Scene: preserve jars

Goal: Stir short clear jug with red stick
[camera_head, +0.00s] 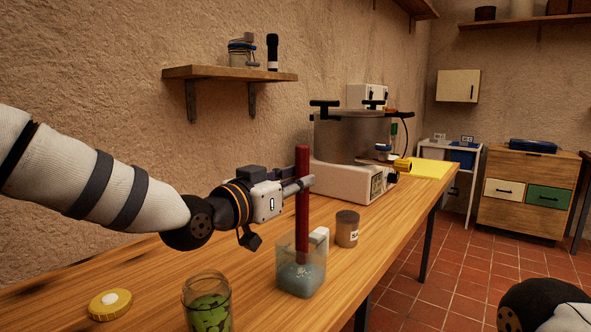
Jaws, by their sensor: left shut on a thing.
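A short clear jug (301,277) with bluish contents and a white handle stands on the wooden table near its front edge. A red stick (302,195) stands upright with its lower end inside the jug. My left gripper (305,183) comes in from the left and is shut on the upper part of the red stick, above the jug's rim. The stick's lower tip is hidden in the contents. Part of my right arm (545,306) shows at the bottom right; its gripper is out of view.
A jar with green contents (207,304) and a yellow lid (110,303) are at the front left of the table. A small labelled jar (347,229) stands right of the jug. A large steel pot appliance (345,150) and a yellow mat (432,170) are farther back.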

